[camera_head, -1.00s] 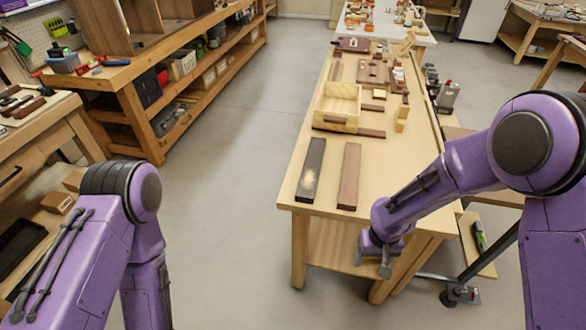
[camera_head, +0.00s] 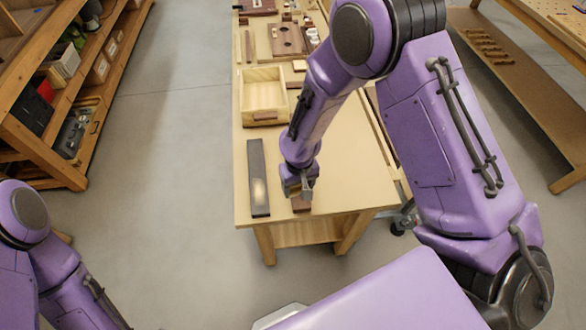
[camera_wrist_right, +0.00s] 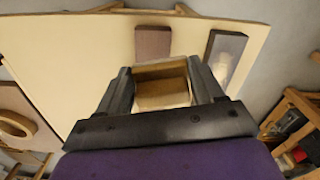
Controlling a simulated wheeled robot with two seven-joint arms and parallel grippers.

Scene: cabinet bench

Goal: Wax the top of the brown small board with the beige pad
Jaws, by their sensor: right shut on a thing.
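The brown small board (camera_head: 301,206) lies flat near the front edge of the bench, mostly hidden behind my right arm and gripper. Its front part also shows in the right wrist view (camera_wrist_right: 153,42), beyond the fingertips. My right gripper (camera_head: 299,191) points down over this board. In the wrist view, its two fingers are shut on a wooden-looking tan block, the beige pad (camera_wrist_right: 162,90). I cannot tell whether the pad touches the board. My left arm shows at the lower left, but its gripper is out of view.
A dark board (camera_head: 258,178) with a pale shiny patch lies left of the brown board. An open wooden tray (camera_head: 263,118) stands behind it, with several small wooden pieces farther back. The bench top (camera_head: 345,165) on the right is clear.

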